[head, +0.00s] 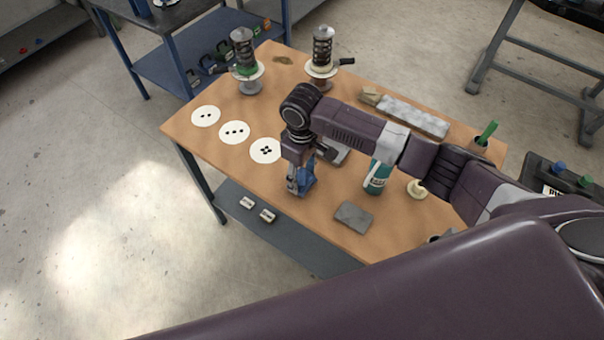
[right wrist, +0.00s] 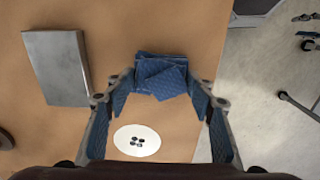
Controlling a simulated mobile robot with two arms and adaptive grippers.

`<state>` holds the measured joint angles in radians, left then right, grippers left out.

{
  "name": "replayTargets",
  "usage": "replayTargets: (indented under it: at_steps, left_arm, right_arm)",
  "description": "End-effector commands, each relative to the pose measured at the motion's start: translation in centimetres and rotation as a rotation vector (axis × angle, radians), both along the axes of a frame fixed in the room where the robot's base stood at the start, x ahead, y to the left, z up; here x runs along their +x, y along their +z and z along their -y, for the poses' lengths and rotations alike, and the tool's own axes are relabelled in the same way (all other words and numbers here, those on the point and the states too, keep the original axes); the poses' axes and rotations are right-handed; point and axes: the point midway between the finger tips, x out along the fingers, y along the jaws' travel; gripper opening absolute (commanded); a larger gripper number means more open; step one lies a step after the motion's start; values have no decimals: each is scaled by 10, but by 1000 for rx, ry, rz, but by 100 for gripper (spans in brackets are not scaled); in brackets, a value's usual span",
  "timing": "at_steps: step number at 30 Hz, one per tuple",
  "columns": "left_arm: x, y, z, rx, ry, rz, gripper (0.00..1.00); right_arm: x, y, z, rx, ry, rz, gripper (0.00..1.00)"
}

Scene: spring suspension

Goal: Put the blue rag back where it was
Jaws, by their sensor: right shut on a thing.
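The blue rag (right wrist: 162,76) is a small folded cloth between the fingertips of my right gripper (right wrist: 160,85) in the right wrist view. The gripper is shut on it. In the head view, my right gripper (head: 299,186) points down near the front edge of the wooden table (head: 225,160), with the rag's blue (head: 308,176) showing at the fingers. I cannot tell whether the rag touches the table. My left gripper is not in view.
White dotted discs (head: 234,132) lie left of the gripper. A metal block (right wrist: 57,68) is beside it. A teal bottle (head: 377,178) and grey cloth-like piece (head: 353,217) are to the right. Two spring assemblies (head: 243,52) (head: 322,50) stand at the back.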

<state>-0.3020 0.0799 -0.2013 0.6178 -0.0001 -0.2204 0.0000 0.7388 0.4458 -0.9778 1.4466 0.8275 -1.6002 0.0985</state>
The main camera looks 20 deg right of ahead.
Motion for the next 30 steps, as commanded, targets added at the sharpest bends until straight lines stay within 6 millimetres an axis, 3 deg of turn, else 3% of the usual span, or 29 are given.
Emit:
replayTargets:
  at_steps: [13, 14, 18, 26, 30]
  left_arm:
    - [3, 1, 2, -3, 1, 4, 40]
    - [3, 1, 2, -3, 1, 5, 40]
    - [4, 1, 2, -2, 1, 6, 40]
    - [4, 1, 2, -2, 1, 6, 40]
    - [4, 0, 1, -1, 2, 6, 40]
  right_arm:
    - [0, -8, 0, 0, 1, 1, 27]
    - [1, -7, 0, 0, 1, 2, 53]
    - [1, -7, 0, 0, 1, 1, 67]
    - [1, -7, 0, 0, 1, 2, 67]
    - [1, 3, 0, 2, 0, 4, 67]
